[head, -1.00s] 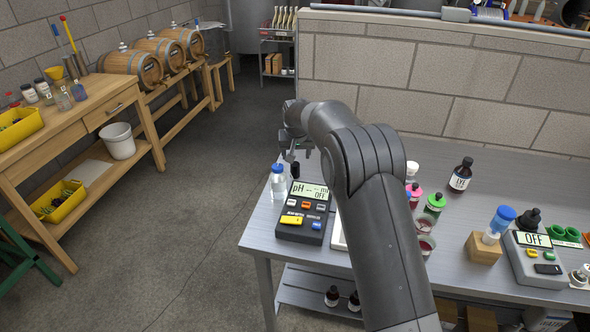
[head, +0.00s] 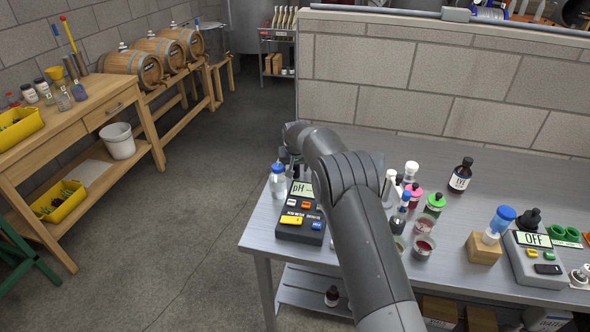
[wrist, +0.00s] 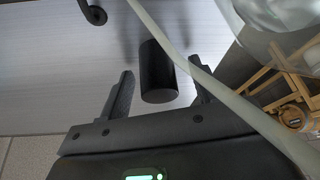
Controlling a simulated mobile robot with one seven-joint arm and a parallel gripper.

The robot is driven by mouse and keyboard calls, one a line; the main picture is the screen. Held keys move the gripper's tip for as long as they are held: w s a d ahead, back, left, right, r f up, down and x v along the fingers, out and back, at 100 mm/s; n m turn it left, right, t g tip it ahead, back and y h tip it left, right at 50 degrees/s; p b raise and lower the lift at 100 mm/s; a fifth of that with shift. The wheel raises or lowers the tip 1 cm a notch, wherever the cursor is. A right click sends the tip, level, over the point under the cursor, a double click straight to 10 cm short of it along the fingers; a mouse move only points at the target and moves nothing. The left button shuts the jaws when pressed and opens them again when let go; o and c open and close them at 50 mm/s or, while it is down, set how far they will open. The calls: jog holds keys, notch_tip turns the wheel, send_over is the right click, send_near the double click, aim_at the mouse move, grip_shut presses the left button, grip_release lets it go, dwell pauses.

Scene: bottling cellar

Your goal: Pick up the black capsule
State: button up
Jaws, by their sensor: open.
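The black capsule (wrist: 157,72), a small dark cylinder, shows in the wrist view on the grey metal tabletop (wrist: 60,90). It lies between the two fingers of my gripper (wrist: 162,69), with a visible gap on each side. My gripper is open and holds nothing. In the head view I cannot make out the capsule; my arm covers that part of the bench, and my gripper is mostly hidden near the far left corner.
A clear bottle (head: 278,180) and a pH meter (head: 300,211) stand close by at the bench's left edge. In the wrist view a pale cable (wrist: 190,68) crosses beside the capsule. Several bottles and beakers (head: 424,247) stand right of my arm.

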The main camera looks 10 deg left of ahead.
jog(key=shift+f, duration=0.1)
jog(key=shift+c, duration=0.5)
jog(key=c, duration=0.6)
